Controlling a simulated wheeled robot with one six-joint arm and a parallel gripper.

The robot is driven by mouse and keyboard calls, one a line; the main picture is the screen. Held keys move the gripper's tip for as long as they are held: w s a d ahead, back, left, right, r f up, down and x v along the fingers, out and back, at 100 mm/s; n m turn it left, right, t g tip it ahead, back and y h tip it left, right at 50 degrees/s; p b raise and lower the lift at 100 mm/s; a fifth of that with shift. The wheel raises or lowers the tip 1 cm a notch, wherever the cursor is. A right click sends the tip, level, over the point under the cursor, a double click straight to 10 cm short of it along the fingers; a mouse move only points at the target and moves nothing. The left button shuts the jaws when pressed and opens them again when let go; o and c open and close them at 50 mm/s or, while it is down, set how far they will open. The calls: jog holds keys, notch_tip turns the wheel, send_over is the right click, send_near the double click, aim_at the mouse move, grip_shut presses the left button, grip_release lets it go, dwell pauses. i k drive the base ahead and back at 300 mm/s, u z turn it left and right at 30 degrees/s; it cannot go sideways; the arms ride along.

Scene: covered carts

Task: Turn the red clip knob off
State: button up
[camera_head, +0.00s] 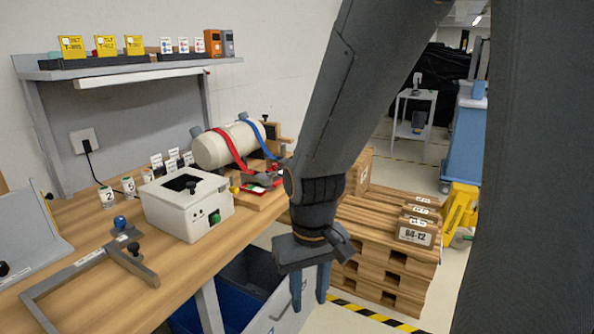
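A white cylinder (220,147) lies on a wooden stand on the workbench, with a red strap (231,149) and a blue strap (263,142) over it. At its foot is a red clip part (257,187) with dark pieces, partly hidden by my arm. It is too small to tell the knob's exact shape or position. My gripper (309,302) points down in front of the bench's right edge, below and to the right of the clip. Its two blue fingers are apart with nothing between them. It touches nothing that I can see.
A white box (187,205) with a green knob stands left of the clip on the bench (150,290). A grey frame (85,268) lies in front. Wooden pallets (380,260) stand right of my gripper. Blue bins (245,285) sit under the bench.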

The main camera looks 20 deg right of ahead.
aim_at(273, 165)
jog(key=z, duration=0.15)
jog(key=i, duration=0.15)
jog(key=u, duration=0.1)
jog(key=k, duration=0.4)
jog(key=z, duration=0.75)
jog(key=i, duration=0.65)
